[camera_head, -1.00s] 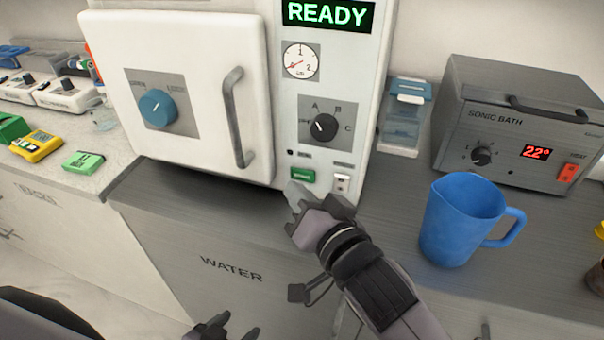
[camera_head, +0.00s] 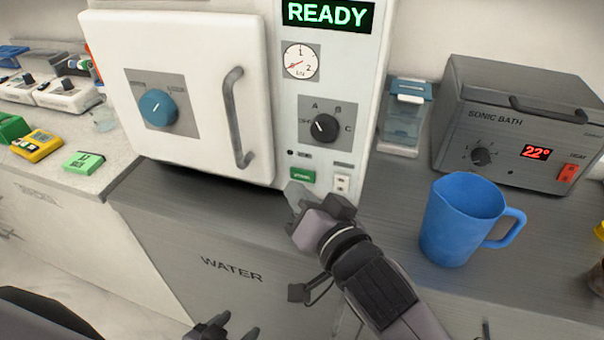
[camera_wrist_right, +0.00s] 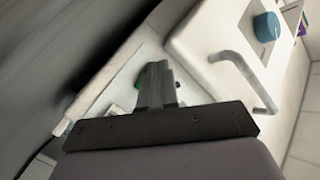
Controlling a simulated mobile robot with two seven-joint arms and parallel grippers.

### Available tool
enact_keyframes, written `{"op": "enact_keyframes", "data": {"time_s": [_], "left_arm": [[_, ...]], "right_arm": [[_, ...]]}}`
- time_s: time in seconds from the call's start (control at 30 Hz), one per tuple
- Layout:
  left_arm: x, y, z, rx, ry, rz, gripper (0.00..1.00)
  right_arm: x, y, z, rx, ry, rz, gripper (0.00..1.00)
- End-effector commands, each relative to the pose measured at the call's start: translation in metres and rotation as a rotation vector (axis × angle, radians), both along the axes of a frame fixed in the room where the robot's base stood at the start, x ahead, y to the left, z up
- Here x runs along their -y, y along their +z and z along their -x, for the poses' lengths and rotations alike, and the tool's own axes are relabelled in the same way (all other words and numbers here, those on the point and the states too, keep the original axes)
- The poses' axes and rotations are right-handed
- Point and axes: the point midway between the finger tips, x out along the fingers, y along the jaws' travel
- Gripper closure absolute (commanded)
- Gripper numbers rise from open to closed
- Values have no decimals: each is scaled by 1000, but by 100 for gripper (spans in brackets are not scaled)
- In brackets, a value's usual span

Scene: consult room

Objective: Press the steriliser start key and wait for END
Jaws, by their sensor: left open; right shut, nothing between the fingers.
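The white steriliser (camera_head: 330,85) stands at the back, its door (camera_head: 205,60) shut. Its display (camera_head: 327,13) reads READY in green. The green start key (camera_head: 302,176) is low on the front panel, beside a white switch (camera_head: 341,184). My right gripper (camera_head: 294,192) is shut and empty, its tip just below and in front of the green key, seemingly a little apart from it. In the right wrist view the shut fingers (camera_wrist_right: 154,80) point at the panel and hide most of the key; a green edge (camera_wrist_right: 139,82) shows beside them. My left gripper (camera_head: 232,330) is open at the bottom edge, low before the cabinet.
A blue jug (camera_head: 460,222) stands on the counter right of my right arm. The sonic bath (camera_head: 520,130) and a clear container with a blue lid (camera_head: 404,118) are behind it. Small green and yellow devices lie on the left counter. A door handle (camera_head: 236,118) juts out left of the panel.

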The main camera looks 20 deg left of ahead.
Motion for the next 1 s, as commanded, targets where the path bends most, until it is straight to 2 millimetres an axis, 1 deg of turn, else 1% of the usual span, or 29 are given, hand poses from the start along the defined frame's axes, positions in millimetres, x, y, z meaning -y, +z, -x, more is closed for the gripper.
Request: {"op": "enact_keyframes", "data": {"time_s": [0.23, 1.0], "left_arm": [[0, 6, 0, 0, -1, -1, 36], [0, 8, 0, 1, -1, -1, 36]], "right_arm": [[0, 1, -8, -2, -1, -1, 100], [0, 1, -13, 0, 0, 0, 100]]}}
